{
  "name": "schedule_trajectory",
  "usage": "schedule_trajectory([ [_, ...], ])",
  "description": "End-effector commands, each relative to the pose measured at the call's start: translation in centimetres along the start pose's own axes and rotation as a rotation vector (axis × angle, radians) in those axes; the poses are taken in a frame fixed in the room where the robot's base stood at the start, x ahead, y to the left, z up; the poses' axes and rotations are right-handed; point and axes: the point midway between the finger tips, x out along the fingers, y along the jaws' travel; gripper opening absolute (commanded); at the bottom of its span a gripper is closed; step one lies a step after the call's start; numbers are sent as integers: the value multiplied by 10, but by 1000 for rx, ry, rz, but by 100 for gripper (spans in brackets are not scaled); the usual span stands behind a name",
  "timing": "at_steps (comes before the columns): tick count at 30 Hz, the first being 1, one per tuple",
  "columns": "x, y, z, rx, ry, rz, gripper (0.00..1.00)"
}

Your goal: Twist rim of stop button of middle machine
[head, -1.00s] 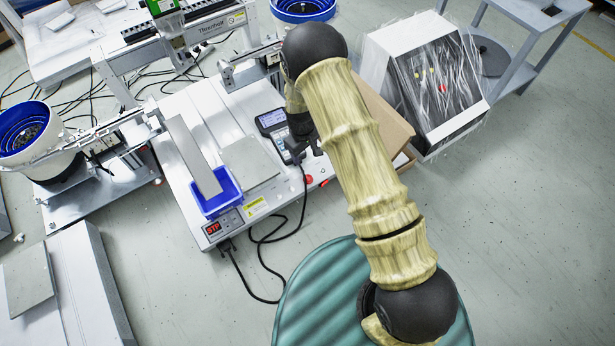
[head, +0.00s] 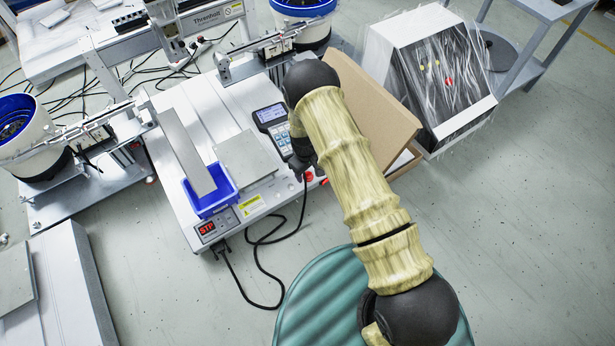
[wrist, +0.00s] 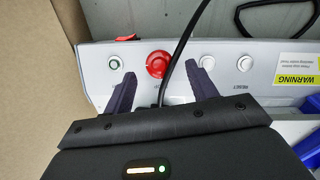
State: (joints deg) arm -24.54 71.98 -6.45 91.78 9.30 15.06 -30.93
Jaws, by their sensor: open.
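The middle machine (head: 176,95) stands on the floor in front of me. Its red stop button (wrist: 158,65) is a round knob on the light front panel (wrist: 232,60) in the wrist view. In the head view a red knob (head: 308,176) shows at the machine's front right edge, beside my gripper. My gripper (wrist: 160,88) is open and empty, with its two dark fingers pointing at the panel. The stop button lies between the fingertips' lines, a little beyond them and apart from them as far as I can tell. A black cable crosses close to the button's right side.
White buttons (wrist: 208,62) sit right of the stop button, and a red rocker switch (wrist: 125,38) is up left. A cardboard box (head: 385,110) stands close right of the machine. A handheld pendant (head: 275,128) and blue bin (head: 212,195) lie on the machine.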

Motion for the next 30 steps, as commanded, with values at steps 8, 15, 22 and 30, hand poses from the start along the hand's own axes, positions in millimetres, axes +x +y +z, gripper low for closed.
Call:
schedule_trajectory([
  [8, 22, 0, 0, 1, 1, 0, 57],
  [15, 21, 0, 0, 1, 1, 0, 54],
  [22, 21, 0, 0, 1, 0, 0, 12],
  [30, 20, 0, 0, 19, 0, -7, 12],
])
